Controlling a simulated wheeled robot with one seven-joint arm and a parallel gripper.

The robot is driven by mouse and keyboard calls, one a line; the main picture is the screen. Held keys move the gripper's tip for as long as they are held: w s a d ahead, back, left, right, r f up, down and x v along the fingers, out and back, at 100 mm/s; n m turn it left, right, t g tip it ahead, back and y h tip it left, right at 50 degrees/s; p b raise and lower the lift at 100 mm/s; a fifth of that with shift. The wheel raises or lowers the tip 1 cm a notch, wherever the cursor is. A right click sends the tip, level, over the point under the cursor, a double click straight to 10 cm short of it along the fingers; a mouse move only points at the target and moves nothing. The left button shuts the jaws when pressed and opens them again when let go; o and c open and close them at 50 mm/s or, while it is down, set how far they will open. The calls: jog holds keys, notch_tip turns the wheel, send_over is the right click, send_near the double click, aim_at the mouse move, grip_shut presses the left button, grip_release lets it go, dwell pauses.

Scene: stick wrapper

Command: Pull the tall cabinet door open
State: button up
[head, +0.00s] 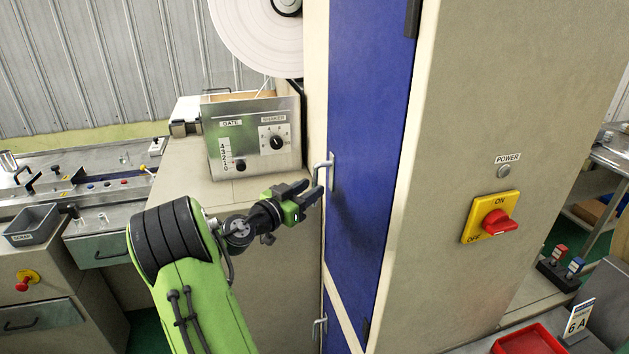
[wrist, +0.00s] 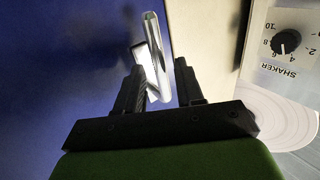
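The tall blue cabinet door (head: 368,120) stands shut in its beige frame in the head view. Its metal handle (head: 330,172) is a silver bar on the door's left edge. In the wrist view the handle (wrist: 155,52) rises between and just beyond the two black fingers. My gripper (head: 306,190) is at the handle, its fingers apart, one on each side of the handle's lower end. A gap shows between the handle and the right finger in the wrist view. Whether the left finger touches the handle is unclear.
A grey control box (head: 252,138) with a shaker dial stands left of the door, below a white reel (head: 262,32). A second, lower handle (head: 319,328) is below. A red power switch (head: 489,222) is on the beige panel to the right.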

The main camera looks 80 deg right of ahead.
jog(key=x, duration=0.3)
jog(key=shift+a, duration=0.1)
grip_shut()
jog(key=shift+w, duration=0.1)
